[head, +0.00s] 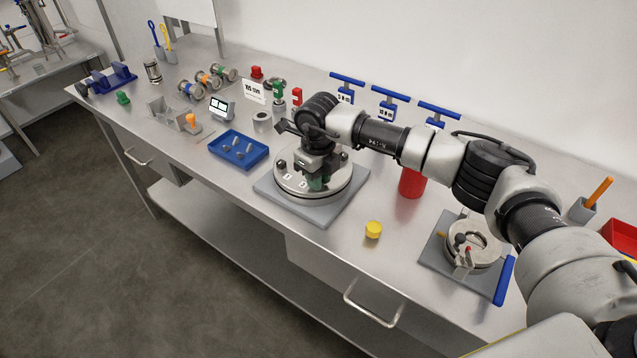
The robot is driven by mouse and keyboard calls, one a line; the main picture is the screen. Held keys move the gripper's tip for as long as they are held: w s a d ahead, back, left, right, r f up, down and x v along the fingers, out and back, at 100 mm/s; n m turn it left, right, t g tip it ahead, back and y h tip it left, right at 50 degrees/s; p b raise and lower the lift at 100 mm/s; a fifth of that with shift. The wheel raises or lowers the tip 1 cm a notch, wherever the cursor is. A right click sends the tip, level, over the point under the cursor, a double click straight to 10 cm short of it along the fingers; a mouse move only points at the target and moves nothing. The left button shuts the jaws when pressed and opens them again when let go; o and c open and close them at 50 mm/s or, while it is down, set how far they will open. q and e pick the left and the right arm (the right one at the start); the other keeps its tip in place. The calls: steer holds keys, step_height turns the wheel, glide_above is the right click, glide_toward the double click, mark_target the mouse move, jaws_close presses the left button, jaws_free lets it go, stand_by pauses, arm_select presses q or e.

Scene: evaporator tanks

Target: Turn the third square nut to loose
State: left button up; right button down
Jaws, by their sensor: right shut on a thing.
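A round steel lid (288,194) lies on a grey square plate (268,194) in the middle of the bench, with small dark nuts or studs around its rim and white marks on its near side. My right gripper (318,180) points down onto the near right of the lid. It is shut on a nut there, which the fingers mostly hide; something dark green shows at the fingertips. Which numbered nut this is, and how far it is turned, I cannot tell. One rim nut (281,164) shows to the left. My left gripper is not in view.
A blue tray (262,163) with small parts lies left of the plate. A yellow cap (373,230) and a red cylinder (411,184) stand to the right. A second round fixture (473,247) sits further right. Blue T-handles (389,92) stand behind my arm.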

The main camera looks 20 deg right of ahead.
steer(key=shift+n+b, duration=0.3)
steer(key=shift+n, duration=0.2)
steer(key=shift+r, duration=0.1)
steer(key=c, duration=1)
jaws_free()
steer(key=shift+c, duration=0.2)
step_height(320, 180, up, 11)
steer(key=b, duration=0.2)
steer(key=shift+b, duration=0.3)
steer(key=shift+f, duration=0.2)
